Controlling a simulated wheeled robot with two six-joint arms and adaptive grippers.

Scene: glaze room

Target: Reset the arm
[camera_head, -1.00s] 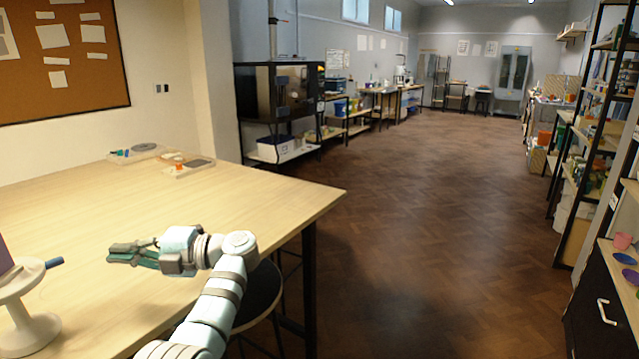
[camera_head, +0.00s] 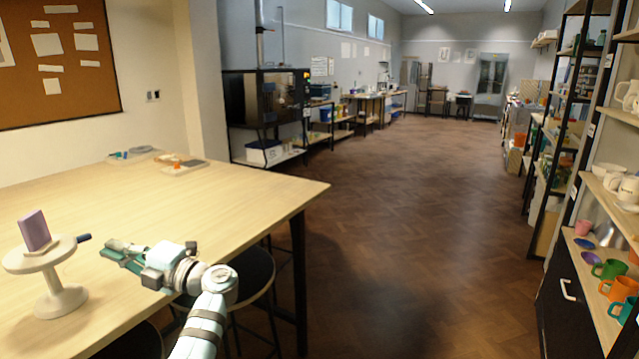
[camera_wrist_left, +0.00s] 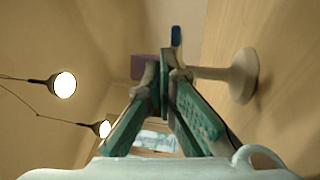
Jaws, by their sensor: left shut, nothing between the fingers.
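My left arm reaches in from the bottom of the head view. Its gripper (camera_head: 112,249) is above the front part of the wooden table (camera_head: 215,205), pointing left. The gripper is shut and empty; in the left wrist view its green fingers (camera_wrist_left: 165,62) meet at the tips. Left of it in the head view stands a white pedestal stand (camera_head: 60,301) with a purple block (camera_head: 34,230) upright on top. A dark blue handle-like piece (camera_head: 83,239) sticks out beside the stand's top. The gripper is apart from these. My right gripper is not in view.
Small trays (camera_head: 183,167) with little items lie at the table's far edge. A dark stool (camera_head: 250,273) stands by the table's right side. Shelves with mugs (camera_head: 610,268) line the right wall. The wooden floor (camera_head: 410,200) between is open.

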